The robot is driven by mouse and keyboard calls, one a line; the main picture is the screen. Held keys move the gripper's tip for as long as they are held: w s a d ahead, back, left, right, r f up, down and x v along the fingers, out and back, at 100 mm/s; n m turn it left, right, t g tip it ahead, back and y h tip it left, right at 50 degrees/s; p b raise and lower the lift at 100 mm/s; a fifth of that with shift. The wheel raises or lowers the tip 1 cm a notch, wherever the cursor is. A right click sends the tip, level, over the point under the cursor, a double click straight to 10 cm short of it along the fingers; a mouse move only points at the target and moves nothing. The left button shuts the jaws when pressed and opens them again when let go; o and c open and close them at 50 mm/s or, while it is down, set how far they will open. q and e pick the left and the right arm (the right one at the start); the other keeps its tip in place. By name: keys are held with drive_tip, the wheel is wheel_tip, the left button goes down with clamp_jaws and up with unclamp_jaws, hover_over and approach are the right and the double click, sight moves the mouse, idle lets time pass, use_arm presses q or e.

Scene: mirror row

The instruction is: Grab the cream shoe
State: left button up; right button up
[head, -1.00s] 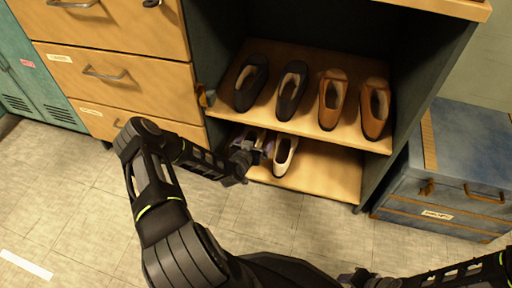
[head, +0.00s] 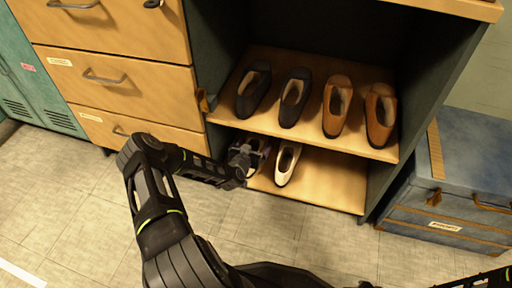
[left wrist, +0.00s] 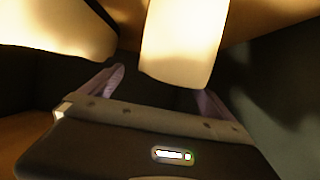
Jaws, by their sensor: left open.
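A cream shoe (head: 286,163) stands on the lower shelf (head: 325,182), in plain view just right of my left gripper. A second shoe (head: 262,149) stands beside it to the left, partly hidden by that gripper. My left gripper (head: 245,152) is open at the left front of the lower shelf. In the left wrist view, a pale cream shoe end (left wrist: 182,45) lies between and beyond the open fingers, with no clear contact. Another pale shoe (left wrist: 50,28) is at the upper left there. Only a scrap of what may be my right gripper shows at the bottom edge.
The upper shelf (head: 300,131) holds two dark shoes (head: 295,97) and two brown shoes (head: 380,115), close above my left gripper. Wooden drawers (head: 120,75) stand to the left. A blue chest (head: 460,165) stands at the right. The floor in front is clear.

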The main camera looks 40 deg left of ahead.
sight(259, 135)
use_arm(q)
drive_tip(key=shift+w+a+f, duration=0.1)
drive_tip(key=shift+w+f, duration=0.05)
drive_tip(key=b+x, duration=0.3)
drive_tip(key=x, duration=0.1)
drive_tip(key=shift+w+a+f+b, duration=0.1)
drive_tip(key=shift+w+a+b, duration=0.1)
drive_tip(key=shift+b, duration=0.1)
drive_tip(key=shift+w, duration=0.15)
drive_tip(key=c, duration=1.8)
drive_tip(key=shift+o, duration=0.2)
drive_tip(key=shift+r, duration=0.3)
